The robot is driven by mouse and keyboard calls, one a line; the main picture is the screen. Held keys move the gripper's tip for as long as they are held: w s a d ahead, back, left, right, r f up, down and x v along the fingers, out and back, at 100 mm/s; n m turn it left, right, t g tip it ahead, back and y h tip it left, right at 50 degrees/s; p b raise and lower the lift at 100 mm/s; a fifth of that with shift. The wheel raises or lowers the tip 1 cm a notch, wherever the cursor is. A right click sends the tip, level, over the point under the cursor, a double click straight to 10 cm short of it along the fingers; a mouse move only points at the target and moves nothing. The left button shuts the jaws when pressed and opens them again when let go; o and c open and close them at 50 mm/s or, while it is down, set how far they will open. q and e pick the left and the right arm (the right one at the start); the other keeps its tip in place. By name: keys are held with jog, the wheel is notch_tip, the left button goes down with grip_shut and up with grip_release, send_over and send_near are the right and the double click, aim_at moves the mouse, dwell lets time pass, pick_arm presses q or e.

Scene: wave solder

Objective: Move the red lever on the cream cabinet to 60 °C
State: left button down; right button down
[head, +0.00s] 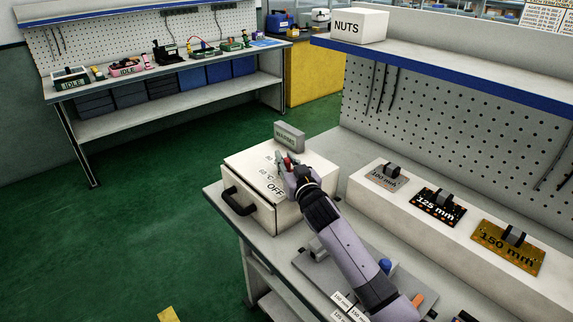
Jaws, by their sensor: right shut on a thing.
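The cream cabinet (240,166) stands at the left end of the near workbench, with a black handle on its front. Its top carries printed marks: "OFF" is legible nearest the front, and smaller, partly blurred marks lie further back. The red lever (287,162) is on the cabinet top, mostly hidden by my right gripper (286,164). The right gripper is shut on the lever, with its arm reaching in from the lower right. I cannot tell exactly which mark the lever points to. My left gripper is out of view.
A small grey display (289,137) stands at the cabinet's back edge, its text unclear. To the right, a raised white ledge (430,235) holds plates marked 100, 125 and 150 mm. A grey fixture (305,262) lies beside my arm. Green floor is open to the left.

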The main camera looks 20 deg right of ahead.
jog(key=shift+r, duration=0.1)
jog(key=c, duration=1.4)
grip_release()
jog(key=shift+s, duration=0.25)
jog(key=s, duration=0.7)
jog(key=shift+d, duration=0.25)
